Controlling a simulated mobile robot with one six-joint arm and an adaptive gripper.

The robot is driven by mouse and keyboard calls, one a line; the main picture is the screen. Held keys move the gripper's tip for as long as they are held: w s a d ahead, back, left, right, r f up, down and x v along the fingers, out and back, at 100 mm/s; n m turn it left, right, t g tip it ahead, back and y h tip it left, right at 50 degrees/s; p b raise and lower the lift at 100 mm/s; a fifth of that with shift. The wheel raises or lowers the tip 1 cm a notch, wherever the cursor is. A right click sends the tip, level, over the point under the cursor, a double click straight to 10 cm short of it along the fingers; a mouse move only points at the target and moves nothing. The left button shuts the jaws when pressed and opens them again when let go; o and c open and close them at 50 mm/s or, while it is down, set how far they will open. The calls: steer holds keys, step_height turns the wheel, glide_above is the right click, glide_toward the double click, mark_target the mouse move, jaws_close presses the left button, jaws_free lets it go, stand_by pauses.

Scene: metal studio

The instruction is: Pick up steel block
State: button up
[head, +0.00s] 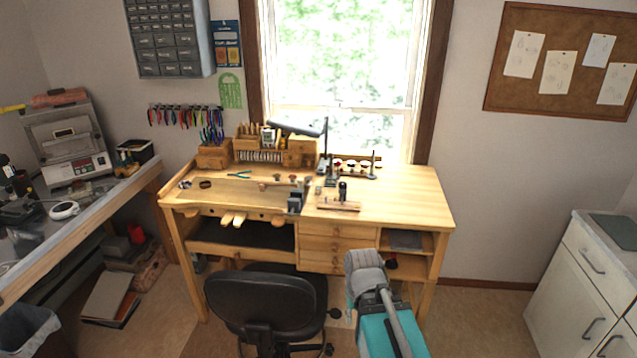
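I cannot make out the steel block for certain. Small metal-looking items stand on the wooden workbench (410,205), among them a dark grey vise-like piece (295,200) at its front edge. A small dark object (342,191) stands by a low wooden piece (338,206) right of it. A flat grey item (406,240) lies on the bench's open right shelf. My folded grey and teal arm shows at the bottom, in front of the bench. No gripper fingers can be seen.
A black chair (262,305) stands before the bench, left of my arm. A side bench (100,205) with machines is at the left. A white cabinet (577,285) is at the right. The bench top's right part is clear, as is the floor between bench and cabinet.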

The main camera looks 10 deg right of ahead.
steer(key=shift+r+p, duration=1.2)
steer(key=shift+r, duration=0.6)
steer(key=shift+o, duration=1.2)
